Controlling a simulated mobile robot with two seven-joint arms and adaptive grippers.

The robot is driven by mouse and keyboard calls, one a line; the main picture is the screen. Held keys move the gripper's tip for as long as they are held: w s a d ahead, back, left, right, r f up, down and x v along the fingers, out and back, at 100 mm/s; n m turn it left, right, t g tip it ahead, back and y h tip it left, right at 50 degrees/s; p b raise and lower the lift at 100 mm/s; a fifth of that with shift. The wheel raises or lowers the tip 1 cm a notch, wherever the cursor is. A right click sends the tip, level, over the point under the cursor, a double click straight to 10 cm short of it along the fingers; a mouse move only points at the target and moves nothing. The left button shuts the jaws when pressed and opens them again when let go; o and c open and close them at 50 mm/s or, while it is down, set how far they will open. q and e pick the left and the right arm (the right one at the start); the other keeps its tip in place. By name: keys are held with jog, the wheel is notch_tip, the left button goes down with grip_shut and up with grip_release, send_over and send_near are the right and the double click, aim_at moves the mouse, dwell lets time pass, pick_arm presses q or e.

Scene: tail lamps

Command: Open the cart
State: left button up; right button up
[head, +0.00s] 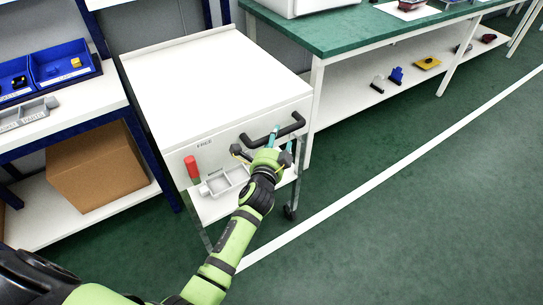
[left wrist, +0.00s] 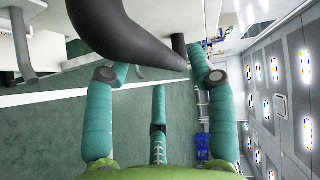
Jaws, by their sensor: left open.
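The white cart (head: 215,85) stands between the blue-framed shelf and the green-topped bench. Its black bar handle (head: 292,127) sits on the front face, near the top edge. My left gripper (head: 272,140) is at the handle, in front of the cart, with its teal fingers apart. In the left wrist view the dark handle (left wrist: 135,38) crosses between the spread fingertips of my left gripper (left wrist: 155,72). I cannot tell whether a finger touches it. The cart's front looks closed. My right gripper is not in view.
A red upright piece (head: 192,167) and a grey tray (head: 224,181) show at the cart's front. A cardboard box (head: 100,165) is on the left shelf. The green bench (head: 345,32) stands close on the right. The green floor in front is clear.

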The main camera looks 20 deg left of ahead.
pick_arm(q)
jog(key=s+d+r, duration=0.1)
jog(key=s, duration=0.7)
jog(key=shift+s+r, duration=0.2)
jog(key=shift+s, duration=0.2)
jog(key=s+f+n+g+h+p, duration=0.1)
jog(key=s+f+n+g, duration=0.3)
jog(key=f, duration=0.6)
jog(key=s+d+f+g+p, duration=0.1)
jog(key=s+f+g, duration=0.1)
jog(key=s+f, duration=0.55)
jog(key=s+f+n+g+h+p, duration=0.15)
jog(key=s+f, duration=0.25)
jog(key=f, duration=0.8)
jog(key=s+a+f+n+g+p, duration=0.1)
jog(key=s+a+f+n+g, duration=0.1)
jog(key=s, duration=0.7)
jog(key=s+a+f+n+g+p, duration=0.1)
jog(key=s+f, duration=0.4)
jog(key=s, duration=0.5)
jog(key=s+a+f+n+g, duration=0.2)
jog(key=s+f+n+g, duration=0.2)
jog(key=s, duration=0.5)
jog(key=shift+s+a+g+y+p, duration=0.35)
jog(key=shift+s+g+p, duration=0.05)
jog(key=shift+g, duration=0.05)
